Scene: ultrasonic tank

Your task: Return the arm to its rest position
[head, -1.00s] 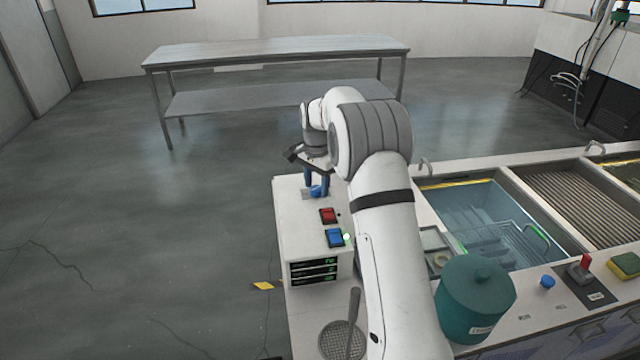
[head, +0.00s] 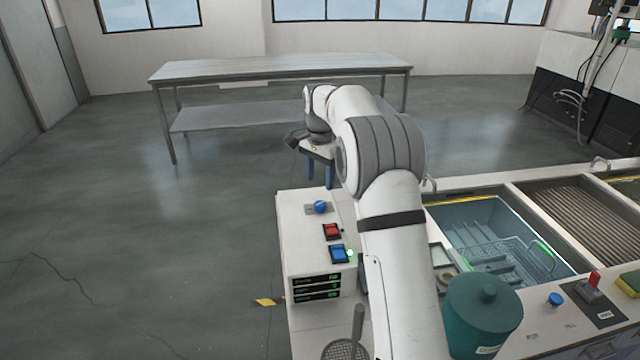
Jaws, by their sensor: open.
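My arm reaches forward over the counter in the head view. My gripper (head: 320,180) hangs from its far end, pointing down, with its two blue fingers apart and nothing visible between them. It is above and beyond the blue knob (head: 320,207) on top of the white control box (head: 300,262), clear of the knob. A red switch (head: 332,231) and a blue switch (head: 339,253) sit nearer on the same box, with a small green light beside the blue one.
The water tank (head: 460,215) holds a wire basket (head: 505,258) to the right of my arm. A teal lidded canister (head: 482,318) and a mesh skimmer (head: 345,349) stand near the front. A steel table (head: 280,67) is at the back. Floor on the left is open.

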